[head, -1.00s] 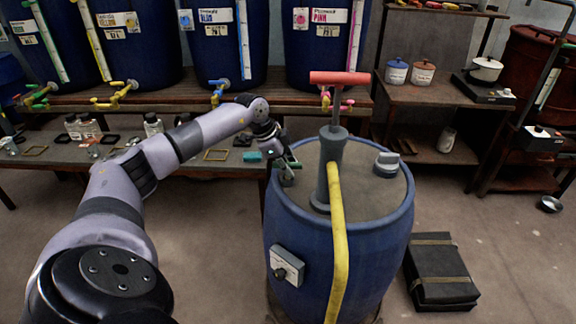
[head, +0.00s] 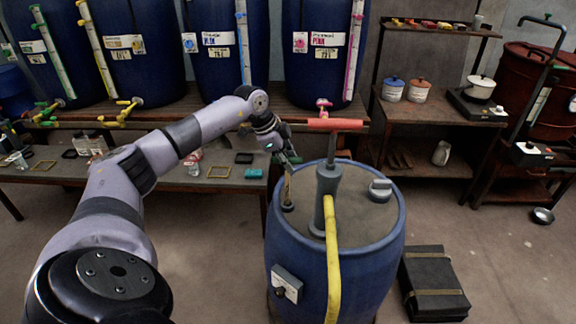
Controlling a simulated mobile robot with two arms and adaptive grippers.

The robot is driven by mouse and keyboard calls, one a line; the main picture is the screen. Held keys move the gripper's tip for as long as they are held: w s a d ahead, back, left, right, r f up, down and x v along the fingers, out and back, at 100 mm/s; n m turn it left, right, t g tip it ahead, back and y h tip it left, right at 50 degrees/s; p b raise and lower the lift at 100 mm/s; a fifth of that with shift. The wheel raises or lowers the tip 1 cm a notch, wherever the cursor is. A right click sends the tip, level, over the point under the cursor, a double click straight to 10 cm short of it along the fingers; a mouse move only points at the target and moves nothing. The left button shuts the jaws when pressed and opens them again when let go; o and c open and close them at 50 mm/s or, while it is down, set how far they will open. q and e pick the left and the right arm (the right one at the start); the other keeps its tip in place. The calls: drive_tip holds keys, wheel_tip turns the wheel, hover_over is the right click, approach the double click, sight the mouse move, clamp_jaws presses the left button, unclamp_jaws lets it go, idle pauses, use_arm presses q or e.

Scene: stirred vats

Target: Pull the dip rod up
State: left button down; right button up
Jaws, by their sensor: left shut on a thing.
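The blue drum (head: 325,262) stands in the middle, with a grey lid. The dip rod (head: 287,187) is a thin tan stick standing nearly upright from a small dark collar (head: 288,206) at the lid's left side. A length of it shows above the lid; its lower end is hidden inside the drum. My left gripper (head: 287,160) is shut on the rod's top, above the lid and left of the pump. The fingers hide the top of the rod. My right gripper is not in view.
A grey hand pump (head: 328,185) with a red T-handle (head: 336,124) and yellow hose (head: 333,260) stands close right of the rod. A grey cap (head: 380,188) sits on the lid. A black case (head: 434,282) lies on the floor. Benches with blue vats stand behind.

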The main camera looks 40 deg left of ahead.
use_arm(q)
wheel_tip(320, 180, up, 18)
drive_tip(key=p, duration=1.1)
drive_tip(key=shift+w+a, duration=0.15)
drive_tip(key=shift+w, duration=0.05)
drive_tip(key=shift+r, duration=0.1)
drive_tip(key=c, duration=1.8)
unclamp_jaws()
drive_tip(key=shift+o, duration=1.4)
drive_tip(key=shift+s, duration=0.1)
drive_tip(key=shift+o, duration=0.2)
drive_tip(key=shift+f, duration=0.2)
drive_tip(key=v, duration=1.2)
